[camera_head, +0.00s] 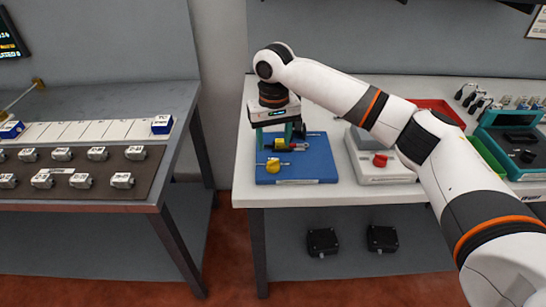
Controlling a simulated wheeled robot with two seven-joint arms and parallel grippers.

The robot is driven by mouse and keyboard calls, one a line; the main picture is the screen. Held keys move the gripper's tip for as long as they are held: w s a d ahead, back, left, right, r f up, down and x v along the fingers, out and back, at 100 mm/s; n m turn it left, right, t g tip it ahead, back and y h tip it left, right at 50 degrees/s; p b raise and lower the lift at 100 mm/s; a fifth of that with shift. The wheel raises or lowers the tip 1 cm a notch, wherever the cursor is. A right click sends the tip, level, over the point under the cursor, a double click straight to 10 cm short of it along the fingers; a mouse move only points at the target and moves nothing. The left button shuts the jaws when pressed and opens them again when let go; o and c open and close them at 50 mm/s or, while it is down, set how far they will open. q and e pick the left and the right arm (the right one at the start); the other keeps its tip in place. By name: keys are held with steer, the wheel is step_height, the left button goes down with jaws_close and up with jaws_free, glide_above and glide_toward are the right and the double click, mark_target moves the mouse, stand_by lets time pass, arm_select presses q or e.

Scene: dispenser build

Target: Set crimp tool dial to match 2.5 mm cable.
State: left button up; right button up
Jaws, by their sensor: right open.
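A blue mat (310,172) lies on the white bench's left end. On it are a yellow knob-like part (274,166) with a thin metal piece through it, and a small yellow-and-red tool-like piece (290,146) just behind. I cannot tell which part is the crimp tool's dial; no dial marks or cable size can be read. My right gripper (275,138) points down over the back of the mat, its teal fingers apart, above and behind the yellow knob. It partly hides the pieces there, and I cannot tell whether it touches any. My left gripper is out of view.
A grey box with a red knob (380,160) stands right of the mat, partly behind my right arm. A red tray (440,108) and teal case (510,150) are farther right. A separate left table holds a dark tray (85,172) of several grey blocks. A gap separates the tables.

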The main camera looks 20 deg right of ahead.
mark_target(273, 161)
steer(key=f, duration=0.4)
steer(key=shift+w, duration=0.25)
step_height(273, 161, down, 3)
steer(key=shift+w+r, duration=0.1)
steer(key=shift+r, duration=0.1)
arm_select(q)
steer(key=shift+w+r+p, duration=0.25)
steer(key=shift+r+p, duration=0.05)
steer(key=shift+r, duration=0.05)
arm_select(e)
steer(key=shift+f, duration=0.6)
